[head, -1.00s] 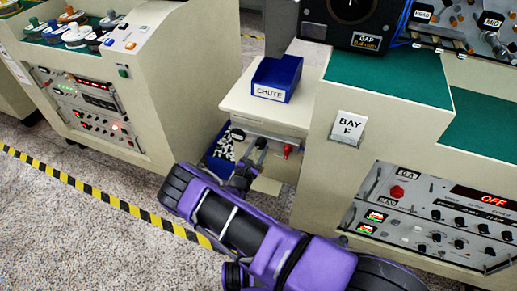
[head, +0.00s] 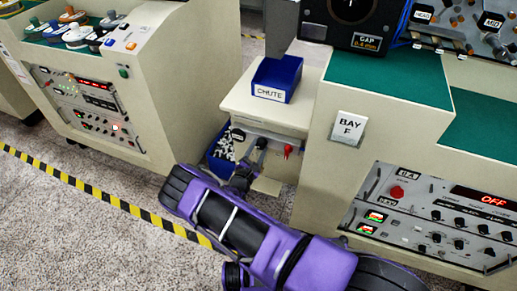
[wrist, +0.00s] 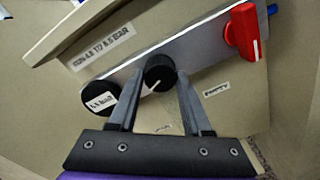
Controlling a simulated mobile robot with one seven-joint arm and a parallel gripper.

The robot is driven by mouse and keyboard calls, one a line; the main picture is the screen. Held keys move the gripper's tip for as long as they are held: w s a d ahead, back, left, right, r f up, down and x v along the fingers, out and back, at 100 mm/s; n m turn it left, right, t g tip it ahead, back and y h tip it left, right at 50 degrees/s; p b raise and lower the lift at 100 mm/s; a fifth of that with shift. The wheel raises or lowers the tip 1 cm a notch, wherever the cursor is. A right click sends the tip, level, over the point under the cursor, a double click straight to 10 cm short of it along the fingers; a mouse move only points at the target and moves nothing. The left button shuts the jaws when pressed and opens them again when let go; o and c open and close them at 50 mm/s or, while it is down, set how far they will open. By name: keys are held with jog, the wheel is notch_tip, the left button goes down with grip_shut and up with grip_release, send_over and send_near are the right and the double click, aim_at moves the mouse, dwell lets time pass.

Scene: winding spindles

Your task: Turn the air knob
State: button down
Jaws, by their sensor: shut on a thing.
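The black air knob (wrist: 160,73) with a white pointer line sits on a grey metal strip in the wrist view. The line points down and to the left. My gripper (wrist: 160,79) is shut on the knob, with one finger on each side of it. In the head view, my gripper (head: 250,163) reaches the front of the small cabinet under the chute, and the knob (head: 262,142) is small and partly covered by the fingers.
A round black gauge with a white readout (wrist: 99,98) is left of the knob. A red lever (wrist: 245,32) is to its upper right. The blue chute bin (head: 276,79) stands above. A blue tray (head: 218,164) with white pieces is beside my gripper. The Bay F cabinet (head: 320,165) is close on the right.

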jog(key=shift+c, duration=1.7)
grip_release()
jog(key=shift+s, duration=0.1)
jog(key=v, duration=1.7)
jog(key=shift+s+a+f, duration=0.1)
